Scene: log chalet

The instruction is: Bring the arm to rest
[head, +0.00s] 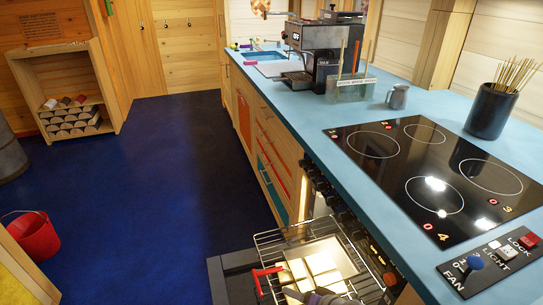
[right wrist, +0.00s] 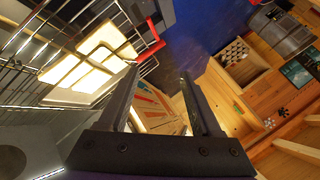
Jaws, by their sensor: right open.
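My right gripper (right wrist: 159,75) is open in the right wrist view, with nothing between its two dark fingers. In the head view only a small grey part of my right gripper (head: 322,297) shows at the bottom edge, beside the wire rack (head: 285,238). The rack is pulled out from the front of the counter and carries several pale yellow slabs (head: 320,264). A red handle-like piece (head: 262,274) is at the rack's left side. In the right wrist view the red piece (right wrist: 152,47) is just left of the fingertips. My left gripper is not in view.
A blue counter (head: 300,112) runs along the right with a black hob (head: 400,165), a coffee machine (head: 318,50) and a dark pot of sticks (head: 489,112). A red bucket (head: 34,238) stands at left. The blue floor (head: 150,170) is clear in the middle.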

